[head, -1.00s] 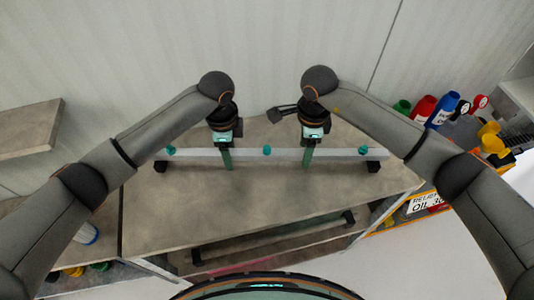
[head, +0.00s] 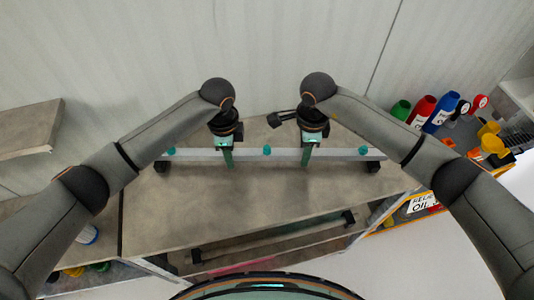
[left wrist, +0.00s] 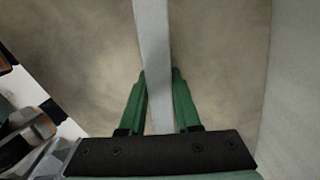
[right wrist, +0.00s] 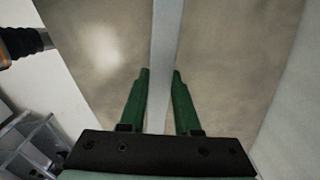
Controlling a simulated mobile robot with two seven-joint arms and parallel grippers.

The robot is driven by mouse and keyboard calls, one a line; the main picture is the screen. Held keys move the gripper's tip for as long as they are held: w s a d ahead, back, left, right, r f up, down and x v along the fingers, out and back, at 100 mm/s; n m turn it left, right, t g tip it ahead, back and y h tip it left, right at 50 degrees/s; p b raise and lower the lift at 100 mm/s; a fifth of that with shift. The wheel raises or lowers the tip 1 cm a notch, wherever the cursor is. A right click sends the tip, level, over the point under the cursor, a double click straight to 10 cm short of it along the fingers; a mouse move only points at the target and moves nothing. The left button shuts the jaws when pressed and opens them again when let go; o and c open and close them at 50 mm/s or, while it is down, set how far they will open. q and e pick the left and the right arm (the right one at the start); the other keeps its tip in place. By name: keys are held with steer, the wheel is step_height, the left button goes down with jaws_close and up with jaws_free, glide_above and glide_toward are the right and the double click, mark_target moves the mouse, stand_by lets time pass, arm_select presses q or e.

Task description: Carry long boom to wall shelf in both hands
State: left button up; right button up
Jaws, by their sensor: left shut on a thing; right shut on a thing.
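The long boom (head: 285,155) is a light grey bar with teal knobs on it and black blocks at its ends. It lies across the head view, above the workbench top (head: 270,215) or on it; I cannot tell which. My left gripper (head: 228,158) is shut on the boom left of its middle. My right gripper (head: 306,157) is shut on it right of its middle. In the left wrist view the boom (left wrist: 152,60) runs between the green fingers, and likewise in the right wrist view (right wrist: 164,60). The wall shelf (head: 30,130) is at the left.
Red, blue and green bottles (head: 422,112) stand at the right beside yellow items. A lower shelf (head: 270,245) under the bench front holds a bar. The wall (head: 270,50) rises close behind the bench. The bench top in front of the boom is clear.

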arm_select(q)
jaws_close()
arm_select(e)
jaws_close()
arm_select(q)
steer(key=shift+r, duration=0.15)
arm_select(e)
steer(key=shift+r, duration=0.15)
stand_by(0.3)
